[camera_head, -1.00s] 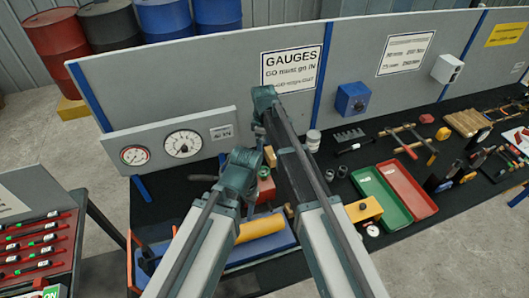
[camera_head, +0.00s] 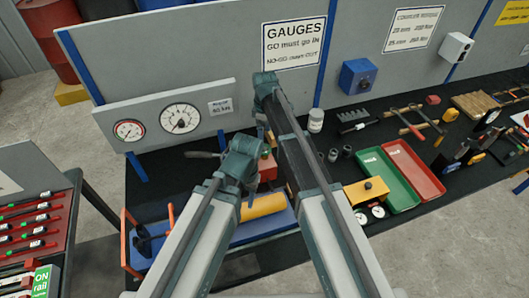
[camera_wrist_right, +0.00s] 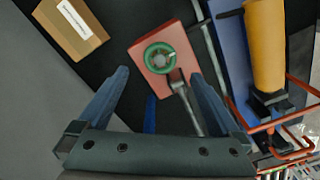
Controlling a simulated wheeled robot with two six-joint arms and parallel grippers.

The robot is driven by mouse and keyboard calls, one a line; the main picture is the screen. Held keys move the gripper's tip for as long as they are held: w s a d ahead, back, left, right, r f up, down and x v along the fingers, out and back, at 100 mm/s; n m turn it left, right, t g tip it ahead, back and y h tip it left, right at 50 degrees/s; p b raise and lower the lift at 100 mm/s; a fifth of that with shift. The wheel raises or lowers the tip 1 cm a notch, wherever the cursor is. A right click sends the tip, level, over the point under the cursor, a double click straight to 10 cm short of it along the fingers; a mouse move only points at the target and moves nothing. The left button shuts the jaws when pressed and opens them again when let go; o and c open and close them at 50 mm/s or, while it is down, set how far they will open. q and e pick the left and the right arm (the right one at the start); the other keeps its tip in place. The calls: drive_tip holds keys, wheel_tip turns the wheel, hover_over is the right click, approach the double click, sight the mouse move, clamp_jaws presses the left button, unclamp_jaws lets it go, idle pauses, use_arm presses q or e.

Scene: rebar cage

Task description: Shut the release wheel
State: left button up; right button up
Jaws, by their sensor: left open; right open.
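The release wheel (camera_wrist_right: 158,57) is a green ring on the top of a red block (camera_wrist_right: 146,72), clear in the right wrist view. The block shows partly behind my arms in the head view (camera_head: 267,167). My right gripper (camera_wrist_right: 160,80) is open and empty. Its fingers point toward the block, one on each side of it in the picture, and do not touch the wheel. A grey metal lever (camera_wrist_right: 187,107) runs from the block between the fingers. My left gripper (camera_head: 238,162) is the lower one, left of the block in the head view; its fingertips are hard to make out.
A yellow cylinder (camera_head: 262,206) lies on a blue base on the near side of the block. A gauge panel (camera_head: 208,92) stands behind. A tan box (camera_wrist_right: 72,28) sits near the block. Green (camera_head: 381,182) and red trays (camera_head: 414,170) lie to the right.

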sight(265, 148)
use_arm(q)
wheel_tip(265, 148, down, 7)
drive_tip(key=b, duration=0.6)
use_arm(e)
wheel_tip(265, 148, down, 7)
drive_tip(key=c, duration=1.4)
drive_tip(key=shift+o, duration=0.2)
